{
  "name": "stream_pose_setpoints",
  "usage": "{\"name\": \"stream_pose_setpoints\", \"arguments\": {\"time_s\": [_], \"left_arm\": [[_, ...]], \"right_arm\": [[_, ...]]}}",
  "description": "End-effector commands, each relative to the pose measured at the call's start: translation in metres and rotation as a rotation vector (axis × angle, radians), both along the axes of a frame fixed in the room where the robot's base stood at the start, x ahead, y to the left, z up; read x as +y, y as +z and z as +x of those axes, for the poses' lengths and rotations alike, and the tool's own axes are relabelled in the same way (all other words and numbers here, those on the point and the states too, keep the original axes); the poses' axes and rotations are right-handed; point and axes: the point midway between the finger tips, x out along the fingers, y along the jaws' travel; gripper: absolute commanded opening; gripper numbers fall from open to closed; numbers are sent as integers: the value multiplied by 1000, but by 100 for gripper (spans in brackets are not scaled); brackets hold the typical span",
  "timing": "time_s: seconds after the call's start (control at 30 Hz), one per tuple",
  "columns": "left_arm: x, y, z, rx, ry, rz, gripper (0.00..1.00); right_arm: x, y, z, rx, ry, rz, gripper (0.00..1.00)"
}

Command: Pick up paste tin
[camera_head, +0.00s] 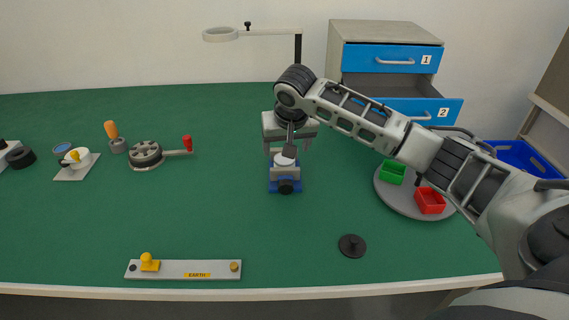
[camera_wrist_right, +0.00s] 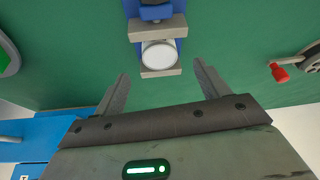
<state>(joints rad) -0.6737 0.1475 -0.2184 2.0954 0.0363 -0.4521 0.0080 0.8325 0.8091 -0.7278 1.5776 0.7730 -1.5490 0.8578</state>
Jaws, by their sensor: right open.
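A small round tin with a pale top (camera_head: 285,159), which looks like the paste tin, sits between the grey jaws of a small blue vise (camera_head: 285,186). In the right wrist view the tin (camera_wrist_right: 158,54) shows its pale round top and grey rim, with a jaw on either side. My right gripper (camera_head: 288,149) is open and points down over the vise. In the wrist view its fingers (camera_wrist_right: 161,72) are spread wide and empty, with the tin just beyond the tips. I cannot tell the exact height gap. My left gripper is not in view.
A grey turntable (camera_head: 395,200) with green and red bins stands at the right, by a drawer cabinet (camera_head: 385,60). A lamp arm (camera_head: 265,33) rises behind. A black knobbed disc (camera_head: 352,246) and earth bar (camera_head: 205,270) lie at the front. A crank device (camera_head: 146,156) is at the left.

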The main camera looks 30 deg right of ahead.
Motion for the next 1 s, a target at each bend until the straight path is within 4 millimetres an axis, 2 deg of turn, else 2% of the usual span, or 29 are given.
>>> {"name": "stream_pose_setpoints", "arguments": {"time_s": [0.3,0.57,0.6,0.7,0.8,1.0], "left_arm": [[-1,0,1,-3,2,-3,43],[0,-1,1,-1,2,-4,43],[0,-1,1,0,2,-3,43],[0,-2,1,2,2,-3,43],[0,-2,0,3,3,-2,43],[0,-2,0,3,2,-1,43]], "right_arm": [[-6,-41,15,3,0,-1,74],[-7,-45,17,1,1,-2,74],[-7,-45,17,1,1,-2,71],[-7,-44,17,0,1,-1,43],[-7,-44,17,0,1,-1,20],[-7,-43,17,-1,1,-1,20]]}}
